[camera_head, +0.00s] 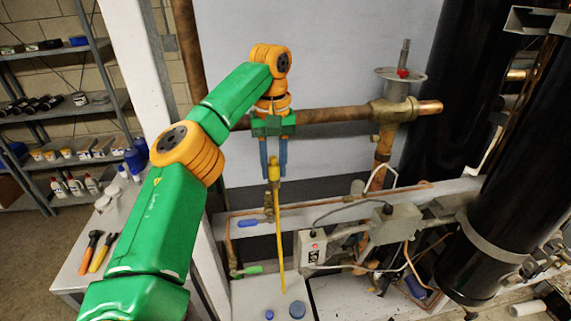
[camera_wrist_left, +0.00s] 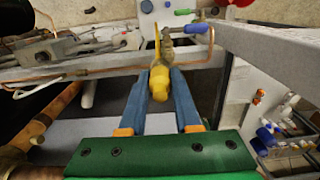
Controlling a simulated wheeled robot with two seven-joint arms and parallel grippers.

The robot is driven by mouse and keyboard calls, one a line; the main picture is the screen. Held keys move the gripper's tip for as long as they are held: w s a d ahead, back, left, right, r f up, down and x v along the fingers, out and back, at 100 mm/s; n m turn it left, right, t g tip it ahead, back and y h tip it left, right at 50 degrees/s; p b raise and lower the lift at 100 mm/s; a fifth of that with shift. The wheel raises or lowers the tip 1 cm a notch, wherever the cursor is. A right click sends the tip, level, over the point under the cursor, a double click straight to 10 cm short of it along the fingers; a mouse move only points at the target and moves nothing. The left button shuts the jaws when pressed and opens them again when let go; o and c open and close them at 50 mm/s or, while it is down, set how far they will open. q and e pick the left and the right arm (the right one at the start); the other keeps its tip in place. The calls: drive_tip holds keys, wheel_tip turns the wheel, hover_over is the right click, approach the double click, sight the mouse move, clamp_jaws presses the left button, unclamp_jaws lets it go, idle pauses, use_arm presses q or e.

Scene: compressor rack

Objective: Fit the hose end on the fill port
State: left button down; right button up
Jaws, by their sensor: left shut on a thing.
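My left gripper (camera_head: 273,177) points down, its blue fingers shut on the yellow hose end (camera_head: 274,168). The yellow hose (camera_head: 280,245) hangs from it toward the white surface below. In the left wrist view the hose end (camera_wrist_left: 160,83) sits between the fingertips (camera_wrist_left: 160,76). A brass valve fitting (camera_head: 268,207) on the copper line, which looks like the fill port, is just below and behind the hose end. It also shows beyond the fingertips in the left wrist view (camera_wrist_left: 177,48). Whether hose end and fitting touch cannot be told. My right gripper is out of view.
A blue valve handle (camera_head: 247,223) and a green handle (camera_head: 248,270) stick out near the fitting. Grey electrical boxes (camera_head: 390,221) and a black cylinder (camera_head: 520,165) stand to the right. A thick copper pipe (camera_head: 340,114) runs behind the gripper.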

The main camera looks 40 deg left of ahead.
use_arm(q)
drive_tip(key=shift+s+a+r, duration=0.15)
drive_tip(key=shift+s+a, duration=0.55)
drive_tip(key=shift+s, duration=0.15)
drive_tip(key=shift+s+d+r, duration=0.3)
drive_tip(key=shift+d+r, duration=0.05)
drive_tip(key=shift+d, duration=0.2)
drive_tip(key=shift+w+d, duration=0.25)
drive_tip(key=shift+w, duration=0.1)
drive_tip(key=shift+s+a, duration=0.25)
drive_tip(key=shift+s, duration=0.05)
drive_tip(key=shift+w+f, duration=0.25)
drive_tip(key=shift+f, duration=0.4)
drive_tip(key=shift+a, duration=0.15)
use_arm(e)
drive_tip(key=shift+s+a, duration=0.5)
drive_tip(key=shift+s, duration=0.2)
use_arm(q)
drive_tip(key=shift+s, duration=0.1)
